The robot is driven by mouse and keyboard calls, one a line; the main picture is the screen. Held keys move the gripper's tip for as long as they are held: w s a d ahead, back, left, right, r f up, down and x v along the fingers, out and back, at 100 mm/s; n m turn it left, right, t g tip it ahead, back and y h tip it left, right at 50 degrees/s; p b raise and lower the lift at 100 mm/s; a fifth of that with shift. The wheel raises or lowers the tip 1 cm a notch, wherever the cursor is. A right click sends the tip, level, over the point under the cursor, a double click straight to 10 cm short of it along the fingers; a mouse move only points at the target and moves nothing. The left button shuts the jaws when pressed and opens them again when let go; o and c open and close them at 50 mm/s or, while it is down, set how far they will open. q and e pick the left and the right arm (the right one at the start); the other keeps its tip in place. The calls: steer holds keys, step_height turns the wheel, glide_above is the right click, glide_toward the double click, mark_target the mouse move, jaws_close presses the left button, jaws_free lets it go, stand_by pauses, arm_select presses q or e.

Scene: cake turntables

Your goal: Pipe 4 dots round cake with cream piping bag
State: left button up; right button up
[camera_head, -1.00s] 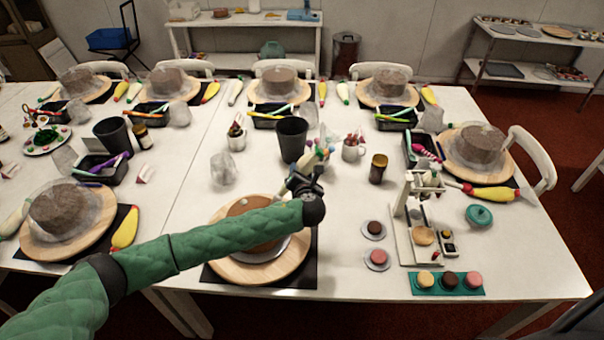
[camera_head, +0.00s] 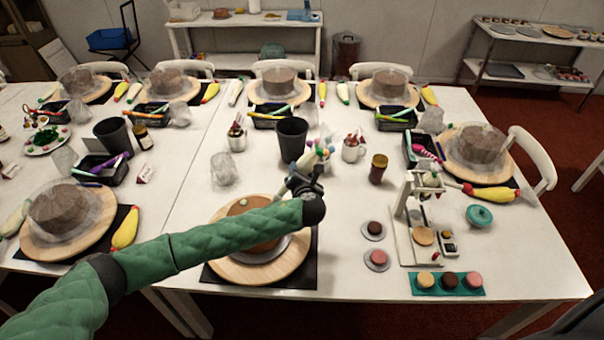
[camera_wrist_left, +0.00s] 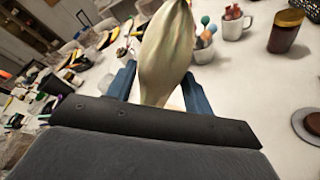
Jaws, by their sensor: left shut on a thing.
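The brown cake (camera_head: 262,245) sits on a round wooden turntable (camera_head: 289,262) at the near middle of the table. My green left arm crosses in front and hides much of the cake. A small pale spot shows on the cake's top at its far left edge. My left gripper (camera_wrist_left: 165,92) is shut on the cream piping bag (camera_wrist_left: 166,45), between its two blue fingers in the left wrist view. The bag's tip is hidden there. In the head view my left gripper (camera_head: 304,182) is above the cake's far right side. My right gripper is out of view.
A dark cup (camera_head: 292,139) and a white mug (camera_head: 353,150) stand behind the cake. A brown jar (camera_head: 378,169) and a small white stand (camera_head: 408,225) are to the right.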

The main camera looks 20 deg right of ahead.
mark_target(302, 163)
arm_select(q)
steer(key=shift+r, duration=0.2)
stand_by(0.4)
steer(key=o, duration=0.3)
steer(key=shift+o, duration=0.2)
steer(key=shift+r, duration=0.15)
steer(key=shift+r, duration=1.35)
steer(key=shift+r, duration=0.1)
steer(key=shift+r, duration=1.4)
